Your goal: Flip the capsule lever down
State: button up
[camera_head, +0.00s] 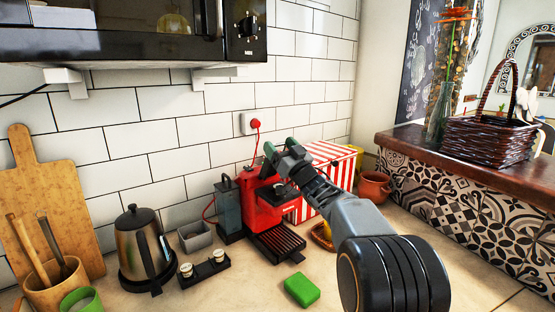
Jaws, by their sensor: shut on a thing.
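The red capsule coffee machine (253,208) stands on the counter against the tiled wall, with a dark drip tray (277,244) at its front. My gripper (280,148) is at the top of the machine, reaching in from the right. Its green-tipped fingers are shut on the capsule lever. The lever itself is hidden behind the fingers and wrist, so its exact angle cannot be told. My arm also covers part of the machine's upper right side.
A green sponge (301,290) lies before the machine. A red-and-white striped box (331,160) is behind my arm. A black microwave (130,35) hangs above left.

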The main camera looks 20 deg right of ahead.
jog(key=shift+s+d+f+b, duration=0.1)
jog(key=shift+s+f+b, duration=0.1)
jog(key=shift+b, duration=0.2)
jog(key=o, duration=0.9)
jog(key=s+d+b, duration=0.2)
jog(key=s+d, duration=0.3)
jog(key=s, duration=0.7)
jog(key=shift+f, duration=0.3)
